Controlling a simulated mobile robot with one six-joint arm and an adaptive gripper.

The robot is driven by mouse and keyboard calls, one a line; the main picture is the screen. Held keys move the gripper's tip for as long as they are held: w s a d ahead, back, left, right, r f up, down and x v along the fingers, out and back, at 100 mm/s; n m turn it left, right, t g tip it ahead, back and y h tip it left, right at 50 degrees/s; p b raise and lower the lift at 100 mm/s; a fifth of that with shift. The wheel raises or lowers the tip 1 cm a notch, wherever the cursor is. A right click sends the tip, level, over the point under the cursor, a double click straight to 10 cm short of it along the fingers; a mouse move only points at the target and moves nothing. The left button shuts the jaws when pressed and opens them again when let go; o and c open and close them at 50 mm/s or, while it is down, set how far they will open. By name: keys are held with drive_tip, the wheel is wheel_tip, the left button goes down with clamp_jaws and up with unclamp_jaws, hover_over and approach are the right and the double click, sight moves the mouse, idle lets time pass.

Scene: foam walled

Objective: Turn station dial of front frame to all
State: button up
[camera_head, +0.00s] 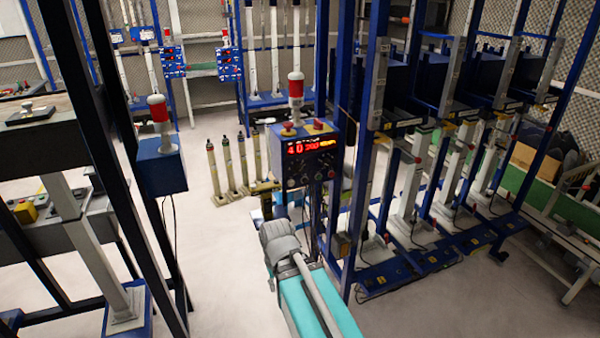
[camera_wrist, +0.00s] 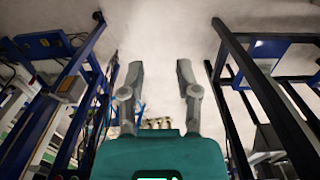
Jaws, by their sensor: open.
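The front blue frame (camera_head: 365,190) stands right of centre in the head view. A blue control box (camera_head: 308,155) is mounted on it, with a lit red number display (camera_head: 312,146) and a red-and-white beacon (camera_head: 296,84) on top. Small dark dials (camera_head: 310,177) sit below the display. Their labels and pointer positions are too small to read, so I cannot tell which is the station dial. In the wrist view my gripper (camera_wrist: 159,70) is open, with nothing between its two grey fingers. My teal arm reaches up below the box in the head view; the fingers do not show clearly there.
Several blue test bays (camera_head: 430,200) with white columns run to the right. A dark frame with a second blue beacon box (camera_head: 160,165) stands at the left. Several short posts (camera_head: 228,165) stand behind. The pale floor (camera_head: 220,260) between the frames is clear.

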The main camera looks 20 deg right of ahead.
drive_tip(key=o, duration=0.4)
drive_tip(key=shift+w+f, duration=0.15)
drive_tip(key=shift+w, duration=0.15)
drive_tip(key=shift+c, duration=0.2)
drive_tip(key=w+a+n+t+y+b, duration=0.1)
drive_tip(key=w+t+y+b, duration=0.25)
drive_tip(key=w, duration=0.45)
drive_tip(key=m+t+h+b, duration=0.4)
drive_tip(key=m+t+b, duration=0.2)
drive_tip(key=t, duration=0.9)
approach(300, 170)
drive_tip(key=s, duration=0.4)
drive_tip(key=shift+s+d+g+y, duration=0.1)
drive_tip(key=shift+d+g+y, duration=0.05)
drive_tip(key=shift+g+y, duration=0.1)
drive_tip(key=w, duration=1.3)
drive_tip(key=shift+w, duration=0.4)
drive_tip(key=shift+c, duration=0.2)
